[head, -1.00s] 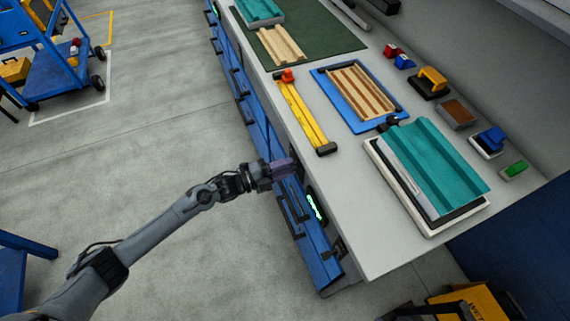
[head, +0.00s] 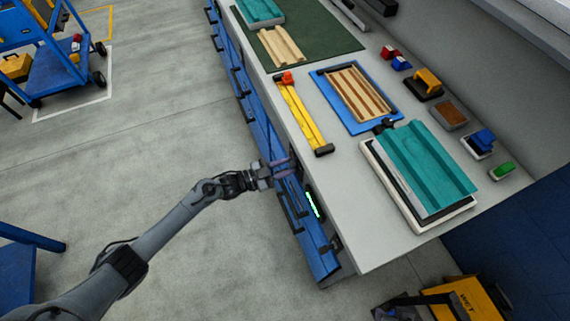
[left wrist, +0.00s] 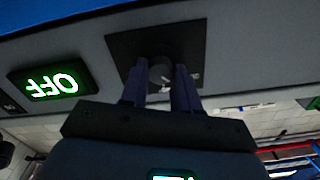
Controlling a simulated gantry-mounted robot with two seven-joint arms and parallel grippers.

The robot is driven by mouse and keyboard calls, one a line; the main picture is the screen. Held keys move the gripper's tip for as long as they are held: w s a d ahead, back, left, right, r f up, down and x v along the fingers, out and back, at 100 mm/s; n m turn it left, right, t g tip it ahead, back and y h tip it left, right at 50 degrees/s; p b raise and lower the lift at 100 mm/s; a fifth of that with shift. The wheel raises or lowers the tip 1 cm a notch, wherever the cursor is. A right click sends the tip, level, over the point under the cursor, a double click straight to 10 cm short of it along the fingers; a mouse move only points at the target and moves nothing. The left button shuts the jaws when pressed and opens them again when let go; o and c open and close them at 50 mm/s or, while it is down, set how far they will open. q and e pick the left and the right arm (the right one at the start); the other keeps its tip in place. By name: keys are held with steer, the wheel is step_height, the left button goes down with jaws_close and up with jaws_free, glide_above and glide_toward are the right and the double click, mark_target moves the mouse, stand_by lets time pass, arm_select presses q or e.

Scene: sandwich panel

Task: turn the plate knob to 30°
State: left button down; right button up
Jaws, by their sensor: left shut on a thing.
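The plate knob (left wrist: 160,75) is dark and round with a small pale mark, on a square black plate (left wrist: 126,47) in the left wrist view. My left gripper (left wrist: 160,88) is shut on it, one dark purple finger on either side. The fingers hide part of the knob, and I cannot read its exact angle. A black display (left wrist: 52,85) beside it glows green with OFF, upside down in this view. In the head view my left gripper (head: 280,168) is at the bench's blue front, where the knob is hidden; the green display (head: 313,205) shows there. My right gripper is out of view.
The grey benchtop (head: 352,222) overhangs the blue front. On it are a teal panel (head: 428,165) in a white tray, a wooden ribbed piece (head: 360,92) on a blue tray, and a yellow bar (head: 301,112).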

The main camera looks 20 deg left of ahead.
arm_select(q)
steer(key=shift+n+p, duration=0.55)
steer(key=shift+n, duration=1.35)
steer(key=c, duration=0.8)
jaws_free()
steer(key=shift+p+v, duration=0.9)
steer(key=shift+v, duration=4.55)
